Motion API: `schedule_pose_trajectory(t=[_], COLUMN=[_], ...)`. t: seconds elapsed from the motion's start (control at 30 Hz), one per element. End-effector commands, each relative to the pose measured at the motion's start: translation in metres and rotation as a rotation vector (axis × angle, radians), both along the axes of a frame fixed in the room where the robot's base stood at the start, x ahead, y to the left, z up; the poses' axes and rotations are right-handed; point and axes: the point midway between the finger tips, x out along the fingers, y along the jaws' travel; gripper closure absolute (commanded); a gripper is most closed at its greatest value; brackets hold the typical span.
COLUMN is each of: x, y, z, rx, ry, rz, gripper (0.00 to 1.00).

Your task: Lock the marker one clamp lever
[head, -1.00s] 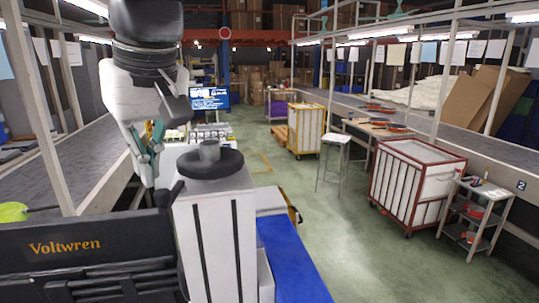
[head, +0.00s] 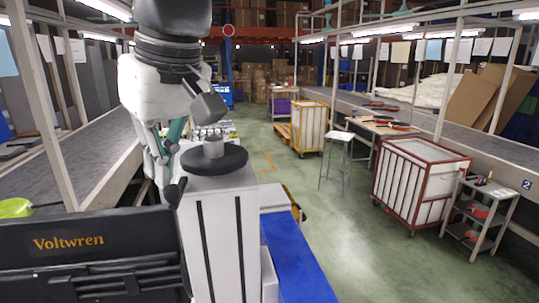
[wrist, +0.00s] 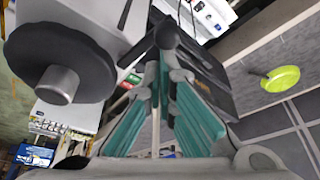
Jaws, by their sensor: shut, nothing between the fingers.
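A black lever with a round ball knob (wrist: 167,36) shows in the wrist view, just beyond my fingertips. In the head view the dark knob (head: 176,190) stands at the left edge of the pale pedestal (head: 228,230), below my gripper. My gripper (wrist: 163,68) has teal fingers, shut and empty, pointing at the knob. Whether the tips touch it I cannot tell. In the head view the gripper (head: 168,150) hangs left of the black round disc (head: 214,160). No marker number shows on the lever.
The black Voltwren panel (head: 90,250) stands in front at left. The disc with its grey stub (wrist: 60,85) is close on the left in the wrist view. A green-and-red switch (wrist: 131,79) is near the fingers. A red-framed cart (head: 415,185) stands at right; the floor between is clear.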

Motion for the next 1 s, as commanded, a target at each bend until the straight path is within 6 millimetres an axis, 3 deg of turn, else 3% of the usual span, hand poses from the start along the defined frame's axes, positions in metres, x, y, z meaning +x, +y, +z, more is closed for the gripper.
schedule_pose_trajectory(t=[1.0], x=[0.005], y=[0.013], z=[0.005], rx=[0.002], ry=[-0.001], rz=[-0.003], gripper=[1.0])
